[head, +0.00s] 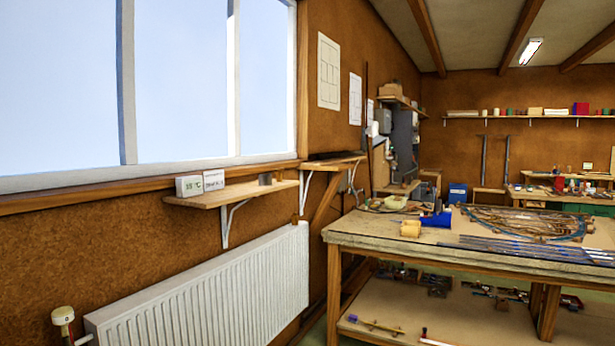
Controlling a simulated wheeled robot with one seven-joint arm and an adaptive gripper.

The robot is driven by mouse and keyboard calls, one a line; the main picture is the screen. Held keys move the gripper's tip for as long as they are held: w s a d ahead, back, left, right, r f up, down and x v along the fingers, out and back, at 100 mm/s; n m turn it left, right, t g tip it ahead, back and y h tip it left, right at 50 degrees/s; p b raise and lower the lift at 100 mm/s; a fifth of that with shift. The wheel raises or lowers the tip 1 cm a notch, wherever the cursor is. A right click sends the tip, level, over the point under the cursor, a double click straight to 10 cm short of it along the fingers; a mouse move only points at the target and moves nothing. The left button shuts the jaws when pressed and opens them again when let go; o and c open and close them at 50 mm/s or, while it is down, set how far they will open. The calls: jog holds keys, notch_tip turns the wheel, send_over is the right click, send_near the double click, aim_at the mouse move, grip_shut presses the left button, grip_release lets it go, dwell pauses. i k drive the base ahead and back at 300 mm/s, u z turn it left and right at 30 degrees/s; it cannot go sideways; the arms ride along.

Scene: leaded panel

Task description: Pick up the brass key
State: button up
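I cannot make out a brass key anywhere in the head view; it may be hidden or too small to tell. A thin yellowish item (376,325) lies on the workbench's lower shelf, but I cannot tell what it is. My gripper is not in view.
A wooden workbench (345,236) at right holds a leaded panel (525,222), lead strips (530,248) and a blue tool (436,219). A small wall shelf (235,195) carries two white boxes and a small grey item (265,179). A white radiator (205,285) stands below it.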

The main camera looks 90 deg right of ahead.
aim_at(278, 171)
jog(key=z, duration=2.6)
jog(key=i, duration=0.5)
jog(key=z, duration=0.05)
jog(key=k, duration=0.55)
jog(key=u, duration=0.95)
jog(key=i, duration=1.65)
jog(key=z, duration=0.4)
